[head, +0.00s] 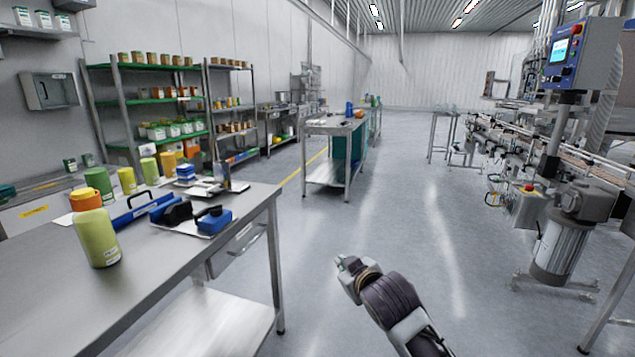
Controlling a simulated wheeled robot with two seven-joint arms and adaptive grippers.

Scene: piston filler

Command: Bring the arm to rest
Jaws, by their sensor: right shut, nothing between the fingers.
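My right gripper (346,266) shows at the bottom centre of the head view, at the end of my dark right arm. It is over open floor, to the right of the steel table, and touches nothing. Its fingers look small and closed, with nothing between them. My left gripper is not in the head view.
The filling machine (563,235) with a blue control panel (580,52) stands at the right. The grey floor (400,220) between is clear.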

